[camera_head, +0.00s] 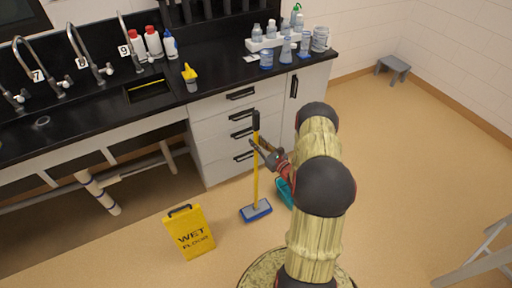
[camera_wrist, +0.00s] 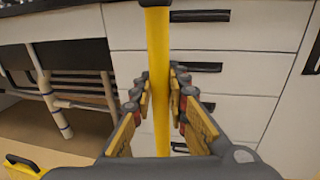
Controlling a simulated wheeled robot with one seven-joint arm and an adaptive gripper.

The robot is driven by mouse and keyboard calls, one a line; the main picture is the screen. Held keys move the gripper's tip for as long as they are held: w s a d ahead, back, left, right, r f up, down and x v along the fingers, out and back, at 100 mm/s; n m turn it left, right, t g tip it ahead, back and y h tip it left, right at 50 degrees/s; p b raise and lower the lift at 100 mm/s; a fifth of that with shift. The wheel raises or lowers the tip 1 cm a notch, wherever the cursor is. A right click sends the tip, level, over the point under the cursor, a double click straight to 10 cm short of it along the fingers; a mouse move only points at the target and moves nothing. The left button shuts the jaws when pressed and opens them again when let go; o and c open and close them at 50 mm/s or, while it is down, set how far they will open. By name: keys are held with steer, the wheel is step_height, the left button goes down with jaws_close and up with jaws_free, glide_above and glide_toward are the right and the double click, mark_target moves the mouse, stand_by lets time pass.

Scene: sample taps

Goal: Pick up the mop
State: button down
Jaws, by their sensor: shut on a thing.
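The mop (camera_head: 255,178) stands upright on the floor in front of the drawer cabinet in the head view. It has a yellow pole, a black grip at the top and a flat blue head (camera_head: 256,210). My gripper (camera_head: 262,151) is at the upper part of the pole. In the wrist view the yellow pole (camera_wrist: 159,80) runs between the two fingers of my gripper (camera_wrist: 161,98), which are shut on it. The mop head is hidden in the wrist view.
A yellow wet-floor sign (camera_head: 189,232) stands to the left of the mop. A teal object (camera_head: 284,192) is on the floor right behind my arm, partly hidden. The black counter (camera_head: 220,88) with drawers (camera_head: 238,125) is close behind. A grey stool (camera_head: 393,66) stands far right; open floor lies between.

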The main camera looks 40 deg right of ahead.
steer(key=s+a+r+p, duration=0.2)
steer(key=s+r, duration=0.3)
steer(key=s, duration=0.1)
steer(key=s+a+r+p, duration=0.3)
steer(key=s+r, duration=0.2)
steer(key=s, duration=0.1)
steer(key=shift+s+a+r, duration=0.25)
steer(key=shift+s+a, duration=0.1)
steer(key=shift+s, duration=0.05)
steer(key=c, duration=2.3)
jaws_free()
steer(key=shift+c, duration=1.2)
jaws_close()
